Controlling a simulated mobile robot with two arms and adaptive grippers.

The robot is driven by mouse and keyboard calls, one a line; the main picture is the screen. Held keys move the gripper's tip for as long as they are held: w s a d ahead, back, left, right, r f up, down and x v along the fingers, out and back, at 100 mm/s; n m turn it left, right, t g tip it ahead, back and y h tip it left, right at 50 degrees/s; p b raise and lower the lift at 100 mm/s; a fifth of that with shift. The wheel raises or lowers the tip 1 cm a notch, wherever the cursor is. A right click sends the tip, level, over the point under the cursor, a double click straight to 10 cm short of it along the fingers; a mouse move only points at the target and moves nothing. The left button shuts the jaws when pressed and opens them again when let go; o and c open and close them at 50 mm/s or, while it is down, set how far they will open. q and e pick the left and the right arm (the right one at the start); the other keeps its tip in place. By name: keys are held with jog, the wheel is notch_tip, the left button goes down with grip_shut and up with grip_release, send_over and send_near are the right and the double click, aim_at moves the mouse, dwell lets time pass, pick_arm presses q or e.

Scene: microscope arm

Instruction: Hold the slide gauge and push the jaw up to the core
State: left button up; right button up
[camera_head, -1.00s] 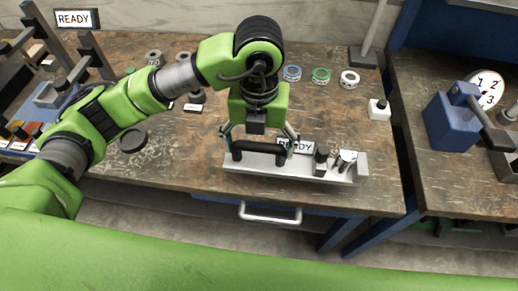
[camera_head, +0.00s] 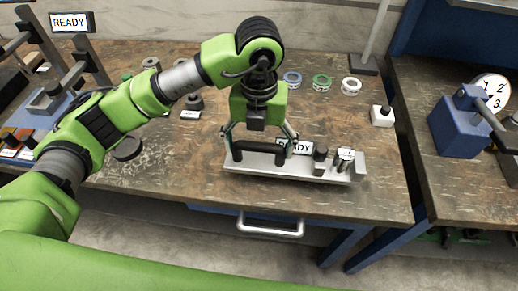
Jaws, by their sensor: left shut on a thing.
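The slide gauge is a long pale metal bar (camera_head: 297,172) on the bench near its front edge. A black handle (camera_head: 263,152) stands on its left part. My left gripper (camera_head: 259,146) reaches down over the handle, with one finger at each end of it, shut on it. To the right on the bar is a dark knobbed block (camera_head: 320,158), which looks like the sliding jaw. Right of it stand small shiny upright pieces (camera_head: 342,162), which may include the core, then a pale end block (camera_head: 359,167). I cannot tell whether jaw and core touch. My right gripper is out of view.
A white block (camera_head: 382,116) sits at the right. A blue device (camera_head: 460,127) stands on the other bench.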

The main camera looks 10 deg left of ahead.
pick_arm(q)
jog(key=shift+w+f+b, duration=0.65)
jog(key=shift+w+b, duration=0.1)
jog(key=shift+w, duration=0.05)
jog(key=shift+w+f+b, duration=0.6)
jog(key=shift+w+b, duration=0.15)
jog(key=shift+w, duration=0.05)
jog(key=shift+w+a+f+b, duration=0.1)
jog(key=shift+w+f+b, duration=0.4)
jog(key=shift+w, duration=0.1)
jog(key=shift+f+b, duration=0.35)
jog(key=shift+s+a+f, duration=0.1)
jog(key=shift+f, duration=0.05)
dwell(0.6)
